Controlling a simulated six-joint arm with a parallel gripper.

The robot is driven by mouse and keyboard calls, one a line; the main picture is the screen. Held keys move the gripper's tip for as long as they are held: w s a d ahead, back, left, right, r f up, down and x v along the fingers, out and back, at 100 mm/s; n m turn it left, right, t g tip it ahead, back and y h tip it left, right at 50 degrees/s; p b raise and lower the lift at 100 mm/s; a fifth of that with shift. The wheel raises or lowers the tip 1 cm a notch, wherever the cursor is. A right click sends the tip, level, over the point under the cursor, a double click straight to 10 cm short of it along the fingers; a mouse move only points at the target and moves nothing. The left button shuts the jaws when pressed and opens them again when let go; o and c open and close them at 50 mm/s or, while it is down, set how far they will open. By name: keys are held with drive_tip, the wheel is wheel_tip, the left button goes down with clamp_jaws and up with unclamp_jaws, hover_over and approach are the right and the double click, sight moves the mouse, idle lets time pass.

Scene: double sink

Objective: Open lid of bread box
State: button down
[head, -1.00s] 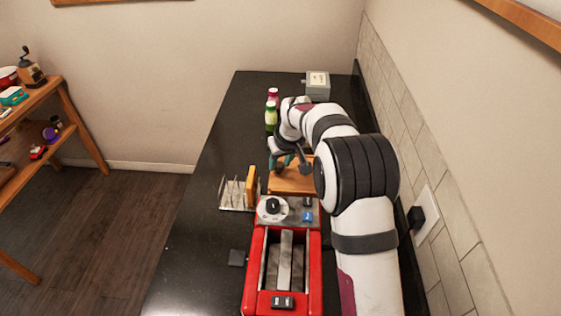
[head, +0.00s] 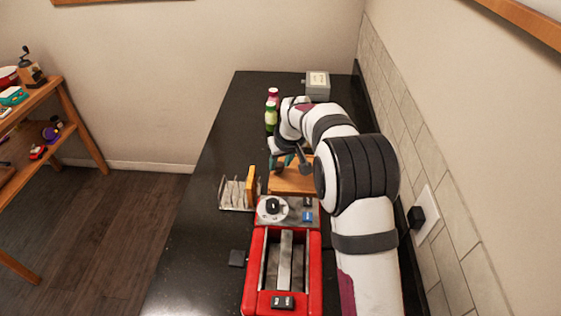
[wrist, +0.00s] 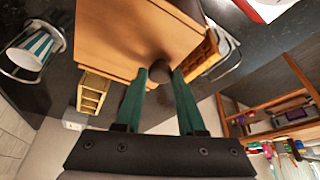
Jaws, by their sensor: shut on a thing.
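The wooden bread box (head: 292,181) stands on the black counter behind the red toaster, partly hidden by my arm. In the wrist view its orange-brown wood (wrist: 125,35) fills the upper middle, with a dark round knob (wrist: 161,74) on it. My gripper (wrist: 163,75) has its two teal fingers shut on the knob, one on each side. In the head view my gripper (head: 283,160) is at the far left part of the box. I cannot tell how far the lid is open.
A red toaster (head: 252,270) stands in front of the box. A toast rack (head: 236,194) is at its left. Bottles (head: 271,117) and a grey box (head: 317,87) are behind. The tiled wall is close on the right; the counter's left strip is mostly clear.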

drive_tip(key=shift+d, duration=0.1)
idle(0.3)
drive_tip(key=d, duration=1.2)
drive_tip(key=c, duration=0.5)
unclamp_jaws()
drive_tip(key=v, duration=1.5)
drive_tip(key=shift+r, duration=0.4)
